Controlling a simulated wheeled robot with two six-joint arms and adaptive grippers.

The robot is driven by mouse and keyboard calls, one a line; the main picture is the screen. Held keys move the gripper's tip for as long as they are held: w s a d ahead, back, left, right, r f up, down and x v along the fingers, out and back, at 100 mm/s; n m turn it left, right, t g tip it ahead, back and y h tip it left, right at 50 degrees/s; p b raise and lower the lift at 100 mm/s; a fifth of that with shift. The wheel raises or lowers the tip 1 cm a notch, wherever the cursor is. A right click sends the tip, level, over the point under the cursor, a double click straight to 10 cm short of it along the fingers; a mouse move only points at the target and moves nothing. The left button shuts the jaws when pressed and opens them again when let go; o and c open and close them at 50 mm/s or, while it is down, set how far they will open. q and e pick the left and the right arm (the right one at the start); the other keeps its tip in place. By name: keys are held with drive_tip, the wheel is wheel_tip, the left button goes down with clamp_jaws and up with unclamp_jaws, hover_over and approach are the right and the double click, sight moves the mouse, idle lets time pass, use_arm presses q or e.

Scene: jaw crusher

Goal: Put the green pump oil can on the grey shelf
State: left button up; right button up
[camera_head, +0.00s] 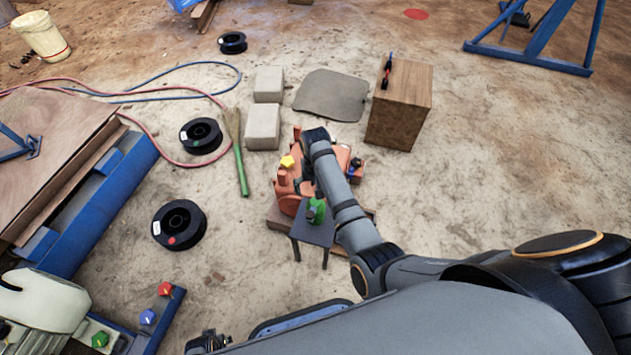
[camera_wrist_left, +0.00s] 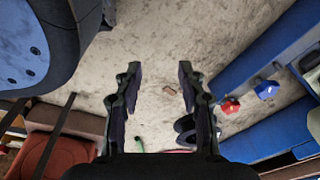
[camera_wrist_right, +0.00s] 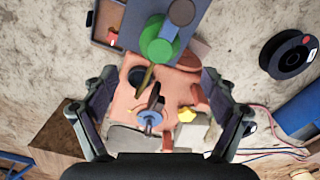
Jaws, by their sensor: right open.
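The green pump oil can (camera_head: 316,211) is at the far edge of the small grey shelf (camera_head: 312,232) and appears to rest on it. In the right wrist view the can (camera_wrist_right: 160,42) overlaps the edge of the shelf (camera_wrist_right: 122,28). My right gripper (camera_wrist_right: 160,82) is open and empty, above the orange jaw crusher (camera_wrist_right: 176,92) and apart from the can. In the head view the arm partly hides the crusher (camera_head: 288,185). My left gripper (camera_wrist_left: 158,72) is open and empty over bare ground; it shows at the bottom of the head view (camera_head: 208,342).
A wooden box (camera_head: 400,110) and pale blocks (camera_head: 263,127) stand beyond the crusher. Black spools (camera_head: 180,224) and a green-handled broom (camera_head: 240,160) lie to the left. A blue frame with coloured knobs (camera_head: 148,317) is at lower left.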

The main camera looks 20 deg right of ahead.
use_arm(q)
drive_tip(key=shift+s+f, duration=0.15)
drive_tip(key=shift+s, duration=0.4)
use_arm(e)
drive_tip(key=shift+r, duration=1.2)
drive_tip(key=w+d+r+n+t, duration=0.1)
drive_tip(key=w+d+r+t, duration=0.15)
drive_tip(key=d+t, duration=0.45)
drive_tip(key=s+d+f+n+g, duration=0.1)
drive_tip(key=s+f, duration=0.4)
drive_tip(key=f, duration=0.4)
drive_tip(key=s+d+f+g, duration=0.1)
drive_tip(key=s+f, duration=0.5)
drive_tip(key=f, duration=0.3)
drive_tip(key=s+d+f+g, duration=0.1)
drive_tip(key=s+d+f, duration=0.1)
drive_tip(key=s+f, duration=0.5)
drive_tip(key=s+d+f+g, duration=0.2)
drive_tip(key=s+f, duration=0.5)
drive_tip(key=s, duration=0.8)
drive_tip(key=shift+s+f+n+h, duration=0.3)
drive_tip(key=shift+s+n+h, duration=0.1)
